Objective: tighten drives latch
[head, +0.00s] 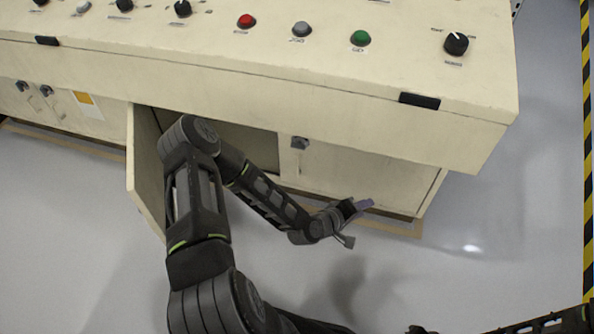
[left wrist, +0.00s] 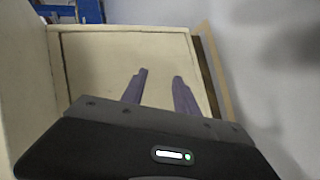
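A small dark latch (head: 300,143) sits at the upper left of the shut right-hand cabinet door (head: 350,172), under the cream console. My left gripper (head: 358,222) is low in front of this door, to the right of and below the latch, and apart from it. Its purple-grey fingers are spread with nothing between them. In the left wrist view the open fingers (left wrist: 160,90) point toward a cream panel (left wrist: 110,60), and no latch shows there. My right gripper does not show; only a dark part of my right arm is at the bottom right.
A cabinet door (head: 146,165) stands open at the left, with my left arm in front of the opening. The console top carries red (head: 246,21), white and green (head: 360,38) buttons and black knobs. Two more latches (head: 34,88) are at the far left. The floor at right is clear.

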